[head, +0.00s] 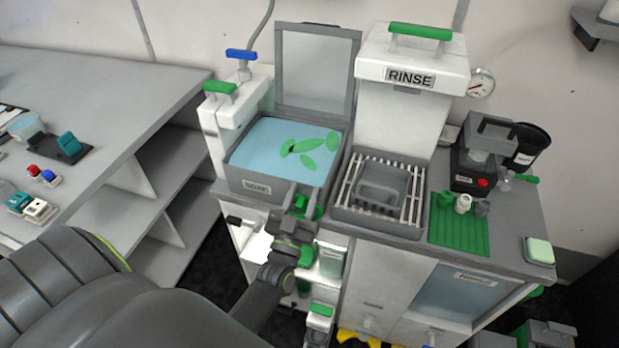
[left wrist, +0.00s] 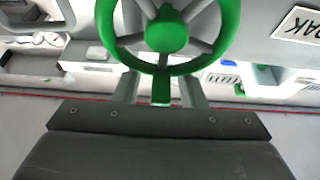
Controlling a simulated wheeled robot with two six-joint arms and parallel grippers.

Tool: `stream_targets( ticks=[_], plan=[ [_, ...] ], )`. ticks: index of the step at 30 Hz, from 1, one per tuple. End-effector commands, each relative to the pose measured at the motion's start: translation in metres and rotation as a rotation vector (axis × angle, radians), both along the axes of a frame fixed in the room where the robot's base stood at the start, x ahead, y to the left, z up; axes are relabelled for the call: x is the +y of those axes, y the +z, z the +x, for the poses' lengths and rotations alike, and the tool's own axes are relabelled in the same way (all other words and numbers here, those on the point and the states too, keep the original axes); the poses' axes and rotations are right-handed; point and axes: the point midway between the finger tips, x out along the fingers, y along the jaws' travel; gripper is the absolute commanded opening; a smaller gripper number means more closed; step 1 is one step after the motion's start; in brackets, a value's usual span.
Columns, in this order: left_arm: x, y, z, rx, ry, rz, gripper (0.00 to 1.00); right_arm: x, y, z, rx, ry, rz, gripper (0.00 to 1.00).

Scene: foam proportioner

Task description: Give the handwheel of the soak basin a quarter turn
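The soak basin (head: 250,183) is a grey tub of blue liquid with a label on its front and its lid raised. Its green handwheel (left wrist: 168,30), with a round hub and grey spokes, fills the upper middle of the left wrist view. In the head view my left gripper and wrist largely hide the wheel, and only green parts show around them. My left gripper (left wrist: 160,92) is at the wheel's near rim. Its two fingers stand apart, with a green piece between them and visible gaps on both sides. My right gripper is not in view.
Green leaf-like pieces (head: 312,153) float in the basin. To the right are a slatted rack (head: 352,195) under the RINSE unit (head: 415,70), a green mat (head: 460,235) with small fittings, and a dark grey device (head: 478,160). A grey shelf bench (head: 150,95) stands at left.

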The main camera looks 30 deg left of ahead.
Motion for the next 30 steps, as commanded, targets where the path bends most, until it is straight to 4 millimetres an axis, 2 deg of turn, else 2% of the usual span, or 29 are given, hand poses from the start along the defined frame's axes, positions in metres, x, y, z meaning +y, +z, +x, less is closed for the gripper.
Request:
stream_targets(
  ticks=[8,17,30],
  plan=[
    [0.000,0.000,0.000,0.003,-0.001,0.001,0.36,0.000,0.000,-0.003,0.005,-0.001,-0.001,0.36],
    [0.000,0.000,0.000,0.004,0.000,0.001,0.00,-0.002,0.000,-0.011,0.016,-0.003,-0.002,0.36],
    [0.004,-0.002,0.000,-0.006,0.001,-0.067,0.00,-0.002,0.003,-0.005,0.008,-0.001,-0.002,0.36]
  ],
)
